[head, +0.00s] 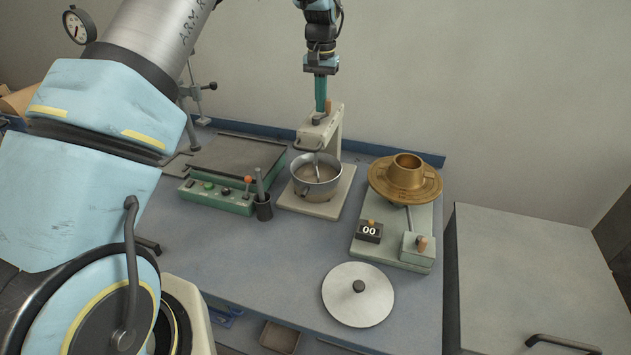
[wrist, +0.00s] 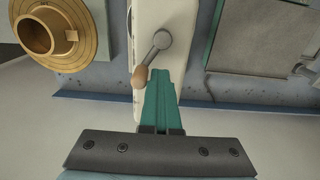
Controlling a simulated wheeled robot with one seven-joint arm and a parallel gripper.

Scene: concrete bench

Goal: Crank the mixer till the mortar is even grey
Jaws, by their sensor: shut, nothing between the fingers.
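The mixer (head: 334,127) is a cream stand on the bench with a steel bowl (head: 317,184) under its head. A paddle shaft reaches down into the bowl, which holds a grey-brown mix; I cannot tell how even it is. The crank on top has a metal arm (wrist: 160,42) and a wooden knob (wrist: 139,76); the knob also shows in the head view (head: 328,104). My gripper (head: 321,108) points down above the mixer head, its green fingers shut and empty. In the wrist view the fingertips (wrist: 162,72) are beside the knob; I cannot tell whether they touch it.
A round lid (head: 358,295) lies in front. The bench's front left middle is clear.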

